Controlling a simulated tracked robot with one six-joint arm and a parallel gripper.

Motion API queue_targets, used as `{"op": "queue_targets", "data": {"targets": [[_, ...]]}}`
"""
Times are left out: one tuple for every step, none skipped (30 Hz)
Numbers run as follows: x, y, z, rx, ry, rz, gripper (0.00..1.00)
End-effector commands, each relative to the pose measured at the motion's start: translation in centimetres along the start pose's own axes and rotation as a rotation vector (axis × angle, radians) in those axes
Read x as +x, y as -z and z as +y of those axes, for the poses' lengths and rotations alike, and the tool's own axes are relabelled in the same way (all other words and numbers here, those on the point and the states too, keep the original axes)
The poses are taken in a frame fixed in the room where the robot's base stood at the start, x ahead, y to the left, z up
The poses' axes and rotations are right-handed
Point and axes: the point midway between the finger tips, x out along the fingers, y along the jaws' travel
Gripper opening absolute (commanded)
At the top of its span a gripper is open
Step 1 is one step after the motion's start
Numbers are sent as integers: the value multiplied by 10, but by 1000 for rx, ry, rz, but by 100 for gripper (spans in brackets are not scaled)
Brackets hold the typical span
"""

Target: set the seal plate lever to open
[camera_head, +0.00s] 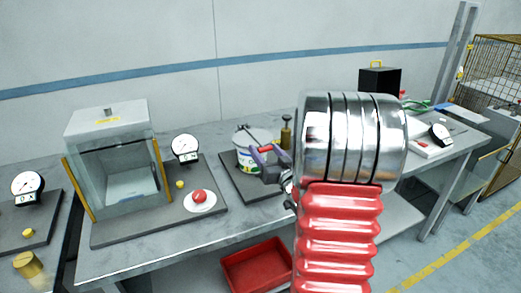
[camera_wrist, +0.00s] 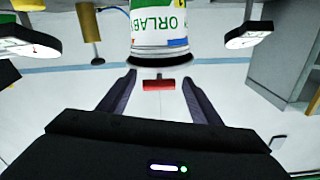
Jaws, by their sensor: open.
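A white tub (camera_head: 252,150) with a coloured label stands on a dark board at the middle of the bench. It also shows in the wrist view (camera_wrist: 160,22), at the top. A small red handle (camera_head: 265,149) is at the tub's front right; I take it to be the lever's grip. In the wrist view the red handle (camera_wrist: 158,85) lies crosswise between my two fingers, in front of the tub. My gripper (camera_head: 262,154) is open around or just short of the handle; finger contact cannot be told. No open or shut marking is readable.
A glass-fronted box (camera_head: 110,118) with yellow edges stands at the left, with a gauge (camera_head: 185,148) and a red button (camera_head: 200,196) nearby. A brass post (camera_head: 286,131) stands right of the tub. A red bin (camera_head: 257,265) is below the bench.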

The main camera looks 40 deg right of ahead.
Motion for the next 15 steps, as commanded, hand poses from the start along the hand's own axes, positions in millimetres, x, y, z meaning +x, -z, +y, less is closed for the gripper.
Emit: {"op": "queue_targets", "data": {"targets": [[1, 0, 0, 0, 0, 0, 58], [1, 0, 0, 0, 0, 0, 58], [1, 0, 0, 0, 1, 0, 58], [1, 0, 0, 0, 1, 0, 58], [1, 0, 0, 0, 1, 0, 58], [1, 0, 0, 0, 1, 0, 58], [1, 0, -1, 0, 1, 0, 58], [1, 0, -1, 0, 2, 0, 58], [1, 0, -1, 0, 2, -1, 58], [1, 0, -1, 0, 2, 0, 56], [1, 0, -1, 0, 2, -1, 54], [1, 0, -1, 0, 2, -1, 52], [2, 0, -1, 0, 3, 0, 49], [2, 0, -1, 0, 3, -1, 47], [2, 0, -2, 0, 3, -1, 44]]}}
